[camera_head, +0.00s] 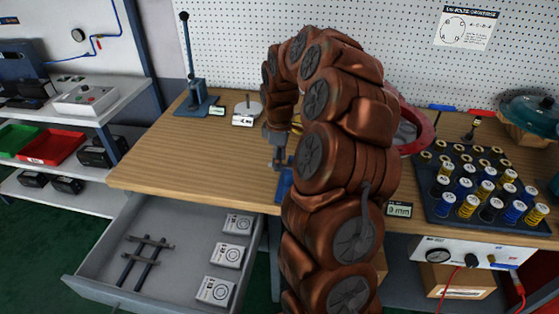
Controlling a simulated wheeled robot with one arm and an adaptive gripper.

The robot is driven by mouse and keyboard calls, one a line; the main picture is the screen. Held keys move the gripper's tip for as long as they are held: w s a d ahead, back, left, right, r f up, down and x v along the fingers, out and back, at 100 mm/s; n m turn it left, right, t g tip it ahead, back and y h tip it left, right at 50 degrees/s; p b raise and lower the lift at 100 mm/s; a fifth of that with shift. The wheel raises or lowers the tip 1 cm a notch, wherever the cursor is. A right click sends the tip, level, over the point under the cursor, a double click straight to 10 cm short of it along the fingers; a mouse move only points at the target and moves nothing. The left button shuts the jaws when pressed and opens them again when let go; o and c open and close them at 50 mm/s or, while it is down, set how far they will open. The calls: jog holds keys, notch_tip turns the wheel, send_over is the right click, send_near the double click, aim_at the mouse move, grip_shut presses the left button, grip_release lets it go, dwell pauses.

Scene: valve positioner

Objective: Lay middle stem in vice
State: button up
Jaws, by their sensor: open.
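My gripper (277,164) hangs over the front edge of the workbench, pointing down, with its jaws apart; I see nothing held in it. A blue object (285,186), perhaps the vice, shows just below the gripper at the bench's front edge. My arm hides most of it. Dark rods (146,273) lie crossed with greyish bars in the left part of the open drawer (185,283). They may be the stems, but I cannot tell which is the middle one.
A lever press (193,100) stands at the back left of the wooden bench (185,155). Square white-faced units (228,255) fill the drawer's right side. A dark rack of coloured cylinders (435,205) stands at right. My arm blocks the centre; the bench's left front is clear.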

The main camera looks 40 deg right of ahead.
notch_tip(320, 180, up, 11)
jog(key=shift+r, duration=0.15)
dwell(0.8)
jog(key=s+a+r+m, duration=0.1)
jog(key=s+a, duration=0.4)
jog(key=a, duration=0.4)
jog(key=s+a+r+m, duration=0.1)
jog(key=s+a+r, duration=0.1)
jog(key=s+a, duration=0.5)
jog(key=s+a+f+m, duration=0.2)
jog(key=s+a, duration=0.1)
jog(key=s, duration=0.3)
jog(key=s+a+f+m+g, duration=0.1)
jog(key=s+a+m, duration=0.1)
jog(key=s, duration=0.4)
jog(key=s+a+f+m+p, duration=0.1)
jog(key=s+a+f+m, duration=0.1)
jog(key=s, duration=0.5)
jog(key=shift+a+f+g, duration=0.3)
jog(key=shift+a+g, duration=0.1)
jog(key=shift+a, duration=0.4)
jog(key=shift+s, duration=0.1)
jog(key=shift+c, duration=0.4)
